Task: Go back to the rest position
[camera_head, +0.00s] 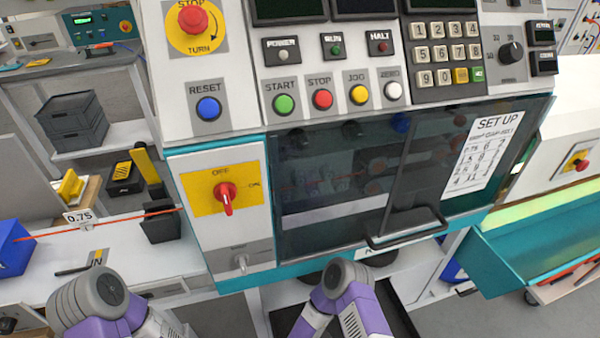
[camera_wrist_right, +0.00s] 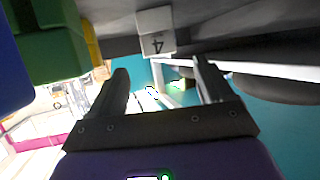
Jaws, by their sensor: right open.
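My right gripper (camera_wrist_right: 162,84) shows in the right wrist view with its two dark fingers spread apart. Nothing is held between them; a teal surface and some bright white parts show behind the gap. In the head view, only purple and grey links of my two arms show at the bottom edge, one at the left and one near the middle. Neither gripper shows in the head view. The left gripper is out of sight.
A control machine (camera_head: 225,255) with buttons, a red rotary switch (camera_head: 226,196) and a dark window door (camera_head: 330,190) stands close ahead. A white bench (camera_head: 130,255) is at left, a teal tray (camera_head: 530,240) at right. A tag marked 4 (camera_wrist_right: 156,30) is close above my right gripper.

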